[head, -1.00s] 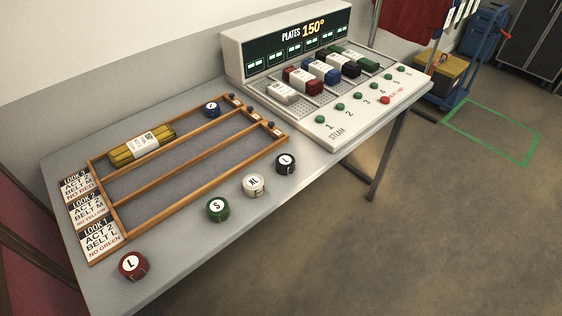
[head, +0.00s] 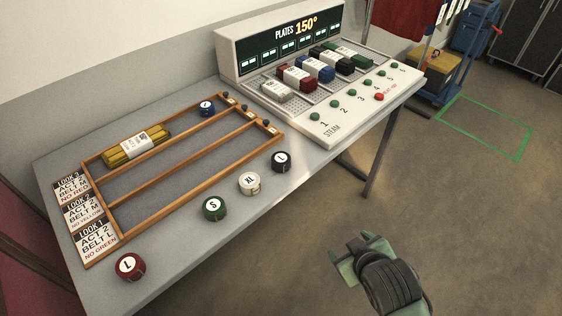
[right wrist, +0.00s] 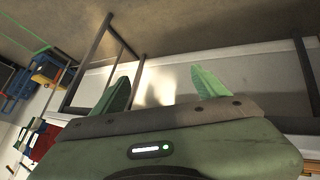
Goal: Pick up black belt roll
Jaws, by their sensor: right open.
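The black belt roll (head: 281,161) sits on the grey table near its front edge, to the right of the white XL roll (head: 249,183). Its round top carries a white label. My right gripper (head: 358,249) is in the lower right of the head view, out over the floor in front of the table and well apart from the black roll. In the right wrist view its two green fingers (right wrist: 158,90) stand wide apart with nothing between them. My left gripper is not in view.
A green S roll (head: 214,208) and a red L roll (head: 129,267) stand along the table's front edge. A wooden rack (head: 187,146) holds a yellow bundle (head: 134,146) and a blue roll (head: 207,107). A steam console (head: 330,119) stands behind right.

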